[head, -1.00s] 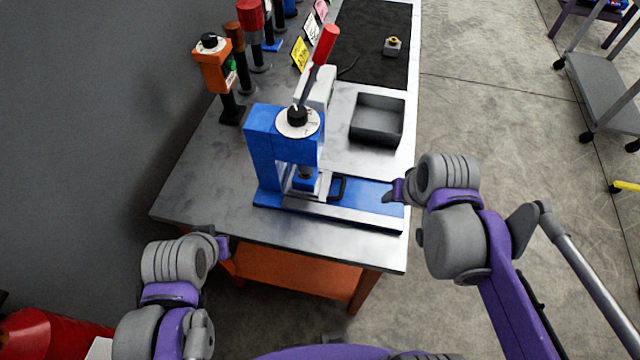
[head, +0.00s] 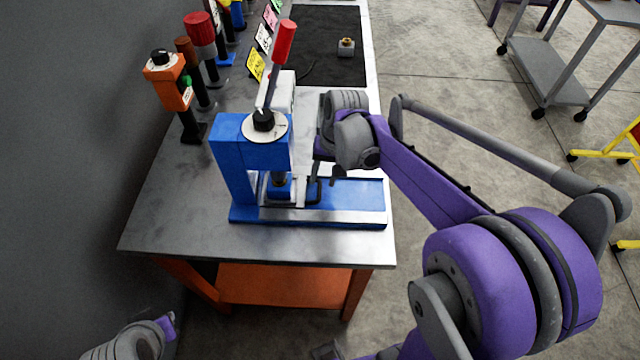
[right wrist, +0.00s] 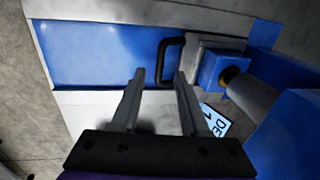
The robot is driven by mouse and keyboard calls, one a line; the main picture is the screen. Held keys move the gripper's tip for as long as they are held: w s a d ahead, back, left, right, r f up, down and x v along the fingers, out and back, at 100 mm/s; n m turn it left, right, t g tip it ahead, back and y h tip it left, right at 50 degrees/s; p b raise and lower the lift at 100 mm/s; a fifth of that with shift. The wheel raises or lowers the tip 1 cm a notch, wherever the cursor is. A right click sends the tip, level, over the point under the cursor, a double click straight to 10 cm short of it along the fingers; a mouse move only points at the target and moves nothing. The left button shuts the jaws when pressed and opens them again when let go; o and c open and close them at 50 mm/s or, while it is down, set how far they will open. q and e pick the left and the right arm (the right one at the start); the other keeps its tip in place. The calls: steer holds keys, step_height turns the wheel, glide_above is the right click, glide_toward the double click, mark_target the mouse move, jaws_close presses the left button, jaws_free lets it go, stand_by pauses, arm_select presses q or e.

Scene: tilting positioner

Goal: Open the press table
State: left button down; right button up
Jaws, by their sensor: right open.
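The blue press (head: 250,155) stands on the workbench, with a red-tipped lever and a round dial on top. Its press table (right wrist: 215,42) is a grey sliding plate under the ram, at the inner end of a blue rail base (head: 355,192). A black U-shaped handle (right wrist: 163,58) sticks out from the plate along the rail; it also shows in the head view (head: 316,191).
An orange device (head: 168,80) and other post-mounted tools line the bench's left side. A black mat (head: 320,50) with a small button box (head: 346,47) lies at the back. The bench front left of the press is bare. A grey cart (head: 545,75) stands at the right.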

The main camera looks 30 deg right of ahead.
mark_target(320, 189)
steer(key=shift+w+a+f, duration=0.1)
steer(key=shift+a+f, duration=0.05)
steer(key=shift+f, duration=0.7)
steer(key=shift+w+a+f, duration=0.1)
steer(key=shift+f, duration=0.7)
jaws_close()
